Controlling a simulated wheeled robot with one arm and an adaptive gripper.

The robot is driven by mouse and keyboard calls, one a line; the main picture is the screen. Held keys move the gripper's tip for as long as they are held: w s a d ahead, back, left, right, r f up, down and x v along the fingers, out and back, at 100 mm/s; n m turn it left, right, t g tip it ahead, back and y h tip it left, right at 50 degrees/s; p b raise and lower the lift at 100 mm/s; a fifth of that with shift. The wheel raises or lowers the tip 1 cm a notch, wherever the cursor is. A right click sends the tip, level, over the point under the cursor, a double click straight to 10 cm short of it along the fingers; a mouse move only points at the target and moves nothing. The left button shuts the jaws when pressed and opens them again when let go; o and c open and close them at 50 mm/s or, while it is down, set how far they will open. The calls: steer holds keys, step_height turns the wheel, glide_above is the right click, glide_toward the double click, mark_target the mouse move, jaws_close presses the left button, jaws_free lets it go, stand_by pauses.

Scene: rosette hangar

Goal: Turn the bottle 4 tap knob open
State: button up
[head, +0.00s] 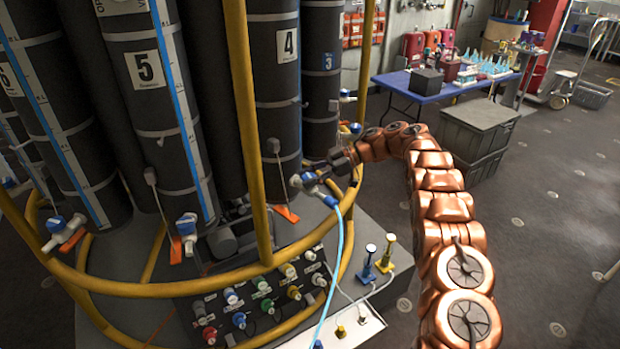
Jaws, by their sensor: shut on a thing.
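Bottle 4 (277,90) is a tall dark cylinder with a white label "4", standing inside the yellow ring frame. Its tap (309,182), with a blue and white knob, sits low at its front right, and a light blue hose (341,260) hangs from it. My copper arm reaches in from the right. My gripper (322,172) is at the tap and shut on its knob. The fingertips and part of the knob are small and partly hidden, so the knob's exact angle cannot be told.
The yellow rails (248,130) run close around the bottles and my gripper. Bottle 5 (150,110) stands to the left with its own tap (187,226). A panel of coloured valves (262,300) lies below. Grey crates (478,125) and a blue table (440,92) stand behind right.

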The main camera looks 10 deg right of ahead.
steer(key=shift+r+n+g, duration=0.1)
steer(key=shift+n+g, duration=0.2)
stand_by(0.5)
steer(key=o, duration=1.2)
steer(key=shift+c, duration=0.2)
steer(key=shift+m+t+h+p, duration=0.3)
steer(key=shift+m+t+p, duration=0.3)
steer(key=shift+m+t, duration=1.3)
steer(key=shift+t, duration=0.4)
steer(key=shift+m+t, duration=0.3)
steer(key=shift+m, duration=0.1)
steer(key=shift+m+t+h, duration=0.9)
steer(key=shift+m+t, duration=0.5)
steer(key=shift+m, duration=0.1)
